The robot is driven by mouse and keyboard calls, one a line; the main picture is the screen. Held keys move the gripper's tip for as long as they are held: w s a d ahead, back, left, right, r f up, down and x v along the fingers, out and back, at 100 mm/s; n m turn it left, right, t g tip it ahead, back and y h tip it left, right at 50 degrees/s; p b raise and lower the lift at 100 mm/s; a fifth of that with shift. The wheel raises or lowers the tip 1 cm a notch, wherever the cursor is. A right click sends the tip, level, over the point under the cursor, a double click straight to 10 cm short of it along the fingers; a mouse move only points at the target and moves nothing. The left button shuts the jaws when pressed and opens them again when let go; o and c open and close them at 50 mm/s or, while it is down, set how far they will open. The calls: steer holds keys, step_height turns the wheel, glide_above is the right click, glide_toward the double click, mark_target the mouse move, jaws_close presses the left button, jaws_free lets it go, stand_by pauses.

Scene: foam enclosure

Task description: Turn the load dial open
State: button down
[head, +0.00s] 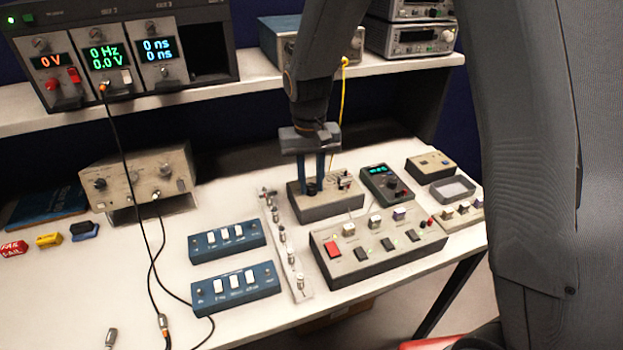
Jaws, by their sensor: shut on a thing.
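My gripper (311,177) points straight down over a grey-beige box (330,208) on the bench. Its two blue fingers are shut on a small dark dial (312,187) on the left part of the box's top. The fingers and the small size hide most of the dial, so I cannot tell which way it is turned. A switch or terminal (344,181) stands on the same box to the right of the fingers.
A dark meter with a green display (386,183) stands close right of the box. A beige panel with a red button (380,248) is in front. Blue switch boxes (226,241) lie left. A yellow cable (342,105) hangs behind my gripper. Shelf instruments (125,58) stand behind.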

mark_target(311, 186)
steer(key=n, duration=0.4)
steer(key=shift+r+n+p, duration=0.1)
steer(key=shift+n+p, duration=0.2)
steer(key=shift+p, duration=0.1)
steer(key=shift+w+n+p, duration=0.1)
steer(key=shift+n+p, duration=0.25)
steer(key=shift+n, duration=2.15)
steer(key=c, duration=1.5)
jaws_free()
step_height(311, 186, up, 8)
steer(key=shift+f+b, duration=0.1)
steer(key=shift+b, duration=1)
